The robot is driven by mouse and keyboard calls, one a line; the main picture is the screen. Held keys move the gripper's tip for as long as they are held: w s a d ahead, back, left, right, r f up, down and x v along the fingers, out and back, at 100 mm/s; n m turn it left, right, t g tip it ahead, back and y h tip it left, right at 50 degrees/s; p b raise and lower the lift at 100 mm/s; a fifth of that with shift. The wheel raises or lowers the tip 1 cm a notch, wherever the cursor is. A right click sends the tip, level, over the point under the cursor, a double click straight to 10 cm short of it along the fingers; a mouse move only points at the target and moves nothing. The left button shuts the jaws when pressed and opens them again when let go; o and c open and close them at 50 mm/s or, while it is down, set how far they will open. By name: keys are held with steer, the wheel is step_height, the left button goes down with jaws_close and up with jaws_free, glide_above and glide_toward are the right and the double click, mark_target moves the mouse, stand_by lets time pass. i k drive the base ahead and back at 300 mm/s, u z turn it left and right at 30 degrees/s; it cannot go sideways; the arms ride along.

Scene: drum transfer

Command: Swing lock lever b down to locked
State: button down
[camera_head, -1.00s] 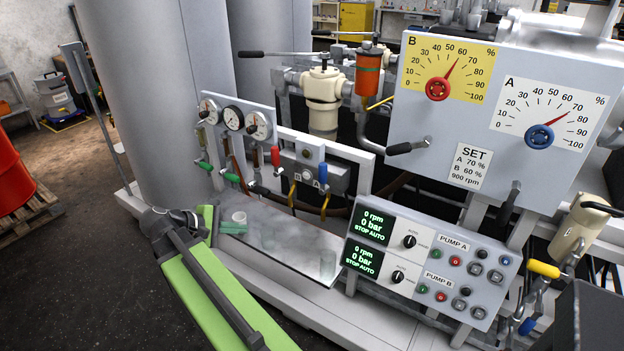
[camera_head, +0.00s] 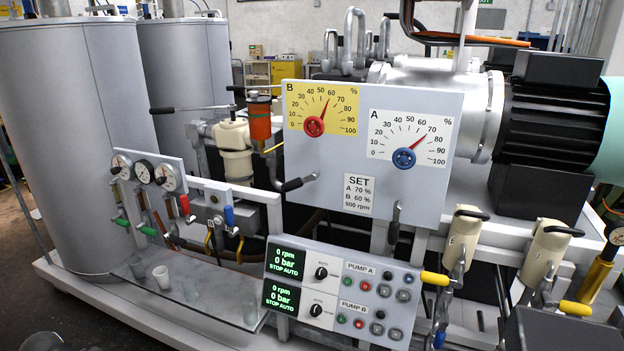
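The lever by the B dial, which I take to be lock lever b (camera_head: 299,183), has a black grip on a metal arm at the lower left of the grey dial panel (camera_head: 255,245). Its grip points left and slightly down, close to level. A similar black-gripped lever (camera_head: 395,222) under the A dial hangs down. No label on either lever can be read. The yellow B dial (camera_head: 314,126) has a red knob, and the white A dial (camera_head: 404,158) has a blue knob. My gripper is out of view; only a dark shape, perhaps my arm, shows at the bottom left edge.
The pump control box (camera_head: 340,296) stands below the panel. A glass shelf (camera_head: 205,303) with small cups (camera_head: 161,277) lies to its left. Yellow-handled valves (camera_head: 434,278) and beige canisters (camera_head: 548,246) are on the right. Gauges (camera_head: 144,171) and large tanks (camera_head: 65,150) are left.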

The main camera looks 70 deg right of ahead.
mark_target(298, 182)
steer(key=z, duration=0.05)
steer(key=i, duration=1.2)
steer(key=z, duration=0.6)
